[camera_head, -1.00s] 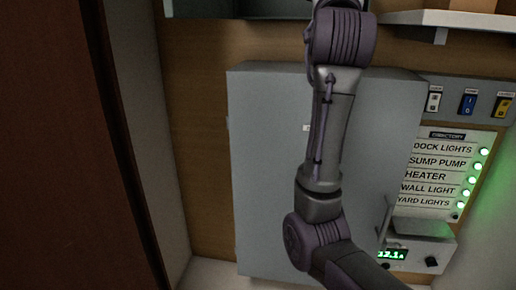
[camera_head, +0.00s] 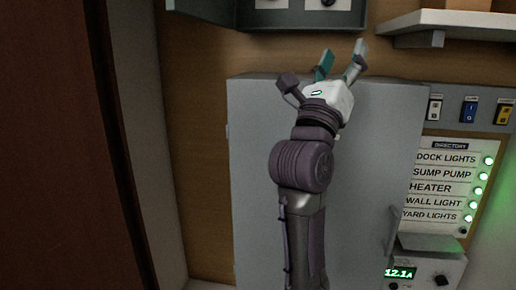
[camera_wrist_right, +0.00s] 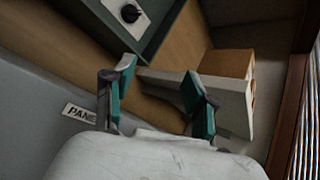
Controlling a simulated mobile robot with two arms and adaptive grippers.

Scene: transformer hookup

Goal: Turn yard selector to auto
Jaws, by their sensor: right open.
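A dark rotary knob (camera_head: 328,2) on a white plate shows at the top edge of the head view, on a grey-green box (camera_head: 300,20) above the large grey panel. In the right wrist view, a black knob on a white plate (camera_wrist_right: 130,13) is at the upper left. No label by it is readable, so I cannot tell whether it is the yard selector or its setting. My right gripper (camera_head: 341,64) is open and empty, with teal finger pads pointing up, below the box. It also shows open in the right wrist view (camera_wrist_right: 160,88). My left gripper is out of view.
The large grey cabinet (camera_head: 252,180) stands behind my right arm. A directory board (camera_head: 447,188) with green lamps, including YARD LIGHTS, is at right, under several rocker switches (camera_head: 469,108). A shelf (camera_head: 455,24) juts out at upper right. A meter (camera_head: 400,273) reads 12.1A.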

